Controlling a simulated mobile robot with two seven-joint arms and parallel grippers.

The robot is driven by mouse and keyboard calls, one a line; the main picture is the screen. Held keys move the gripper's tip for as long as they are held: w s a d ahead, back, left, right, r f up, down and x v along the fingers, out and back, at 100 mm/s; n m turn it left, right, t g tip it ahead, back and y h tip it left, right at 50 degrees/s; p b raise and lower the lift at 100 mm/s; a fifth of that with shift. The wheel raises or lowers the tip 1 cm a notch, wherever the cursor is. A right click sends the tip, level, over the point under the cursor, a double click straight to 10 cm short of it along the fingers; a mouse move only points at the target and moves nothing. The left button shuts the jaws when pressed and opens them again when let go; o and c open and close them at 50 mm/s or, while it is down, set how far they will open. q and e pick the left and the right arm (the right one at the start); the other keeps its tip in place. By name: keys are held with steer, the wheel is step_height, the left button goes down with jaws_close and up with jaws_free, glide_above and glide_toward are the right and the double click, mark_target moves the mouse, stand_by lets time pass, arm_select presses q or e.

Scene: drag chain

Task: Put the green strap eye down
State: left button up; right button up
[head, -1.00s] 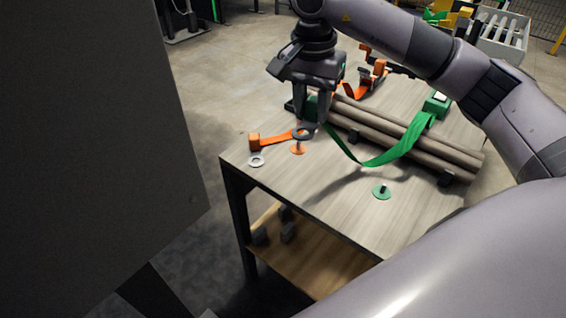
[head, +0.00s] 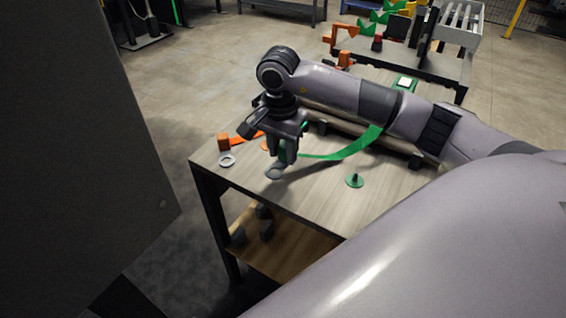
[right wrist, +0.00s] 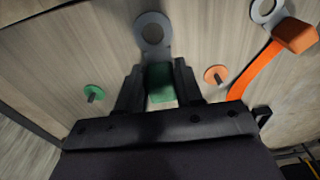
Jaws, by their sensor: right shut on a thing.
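My right gripper (head: 284,160) points down over the table. Its fingers are shut on the green block (right wrist: 160,85) at the end of the green strap (head: 345,152). The grey ring of the green strap eye (head: 275,173) sticks out beyond the fingers, low over the tabletop; I cannot tell whether it touches. The ring also shows in the right wrist view (right wrist: 152,33). A green disc with a dark upright pin (head: 355,180) stands on the table, to the right of the ring in the head view and apart from it. My left gripper is out of view.
An orange strap's grey ring (head: 227,160) lies near the table's left corner beside its orange block (head: 223,142). An orange disc with a pin (right wrist: 215,75) stands near my gripper. Brown rods lie behind the strap, partly hidden by my arm. The tabletop (head: 310,200) in front is clear.

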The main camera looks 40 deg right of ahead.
mark_target(283, 161)
step_height(283, 161, down, 4)
steer(key=shift+f, duration=0.25)
steer(key=o, duration=0.6)
steer(key=shift+f, duration=0.15)
steer(key=o, duration=0.4)
steer(key=shift+o, duration=0.2)
